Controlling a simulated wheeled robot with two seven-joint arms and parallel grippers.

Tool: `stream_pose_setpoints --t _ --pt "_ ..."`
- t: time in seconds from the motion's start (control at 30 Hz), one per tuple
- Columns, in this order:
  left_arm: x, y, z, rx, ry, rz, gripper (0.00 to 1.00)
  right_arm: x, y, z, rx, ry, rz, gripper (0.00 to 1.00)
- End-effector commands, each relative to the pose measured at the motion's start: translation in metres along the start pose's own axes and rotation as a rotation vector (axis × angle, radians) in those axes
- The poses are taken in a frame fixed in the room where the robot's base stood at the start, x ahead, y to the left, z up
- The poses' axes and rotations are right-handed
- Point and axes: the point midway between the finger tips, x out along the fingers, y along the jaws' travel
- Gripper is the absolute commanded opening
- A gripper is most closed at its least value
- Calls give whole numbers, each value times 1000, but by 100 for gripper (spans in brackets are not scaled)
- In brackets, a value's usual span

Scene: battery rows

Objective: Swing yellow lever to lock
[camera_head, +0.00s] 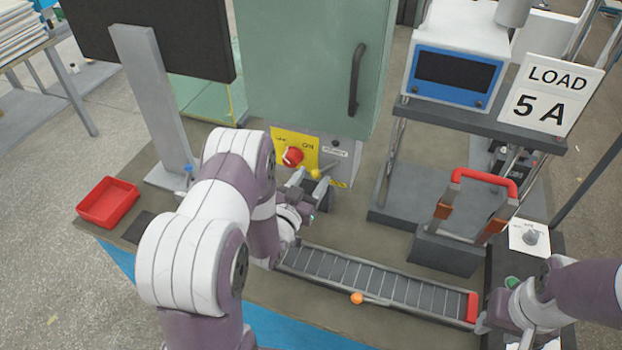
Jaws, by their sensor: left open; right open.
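A small yellow knob (315,174), which looks like the end of the yellow lever, shows low on the front of the green cabinet (300,70), just right of a yellow panel (309,148) with a red knob (292,157). The rest of the lever is too small and partly covered to tell its angle. My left gripper (308,182) is open, with its fingertips close around the yellow knob; I cannot tell whether they touch it. My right gripper (484,323) is open at the lower right, beside the red end of the battery row, far from the lever.
A row of grey cells in a tray (380,303) crosses the table front, with an orange ball (357,298) at its near edge. A red-handled device (450,245) and a "LOAD 5 A" sign (550,94) stand right. A red bin (108,202) sits left.

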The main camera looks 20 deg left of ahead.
Motion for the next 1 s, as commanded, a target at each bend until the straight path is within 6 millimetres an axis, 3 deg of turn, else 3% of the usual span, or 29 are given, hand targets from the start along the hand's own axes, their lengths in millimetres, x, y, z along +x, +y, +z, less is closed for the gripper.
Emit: stream_pose_setpoints --t 0.27,0.37,0.43,0.47,0.7,1.0 --pt "2 0 0 0 -1 0 55 0 0 0 0 0 0 43" --pt "2 0 0 0 -1 0 29 0 0 0 0 0 0 43" --pt "2 0 0 0 -1 0 6 0 0 0 0 0 0 43" --pt "2 0 0 0 -1 0 0 0 0 0 0 0 0 43" --pt "2 -1 -1 12 -1 -1 0 0 0 0 0 0 0 43" --pt "2 -6 -12 241 -26 0 0 -3 0 0 0 0 0 43"
